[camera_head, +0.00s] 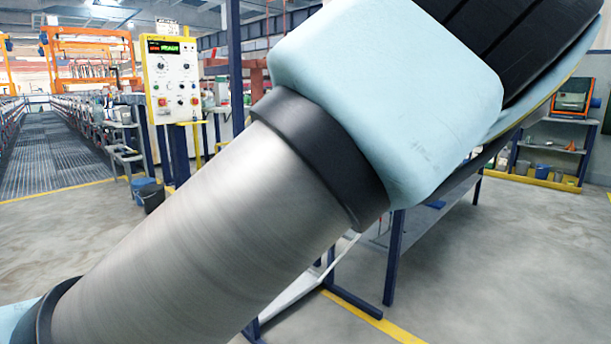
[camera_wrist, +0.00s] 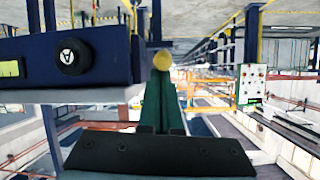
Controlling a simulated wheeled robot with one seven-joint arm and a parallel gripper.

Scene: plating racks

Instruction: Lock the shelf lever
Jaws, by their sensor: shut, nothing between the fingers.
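In the wrist view, which looks upside down, a round yellow knob (camera_wrist: 162,58), possibly the end of the shelf lever, shows just beyond my fingertips. A dark upright bar rises behind it in the picture. My gripper (camera_wrist: 161,74) is shut and empty, its dark green fingers together and pointing at the knob. I cannot tell whether they touch it. To the left is a dark blue shelf beam (camera_wrist: 30,62) with a black round knob (camera_wrist: 73,56) marked with a letter. In the head view my arm hides the gripper and the lever.
A control panel (camera_head: 172,79) on a post stands at left in the head view and at right in the wrist view (camera_wrist: 252,86). A dark blue rack leg (camera_head: 394,258) stands behind my arm. Buckets (camera_head: 149,194) stand below the panel. Open floor (camera_head: 490,270) lies at right.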

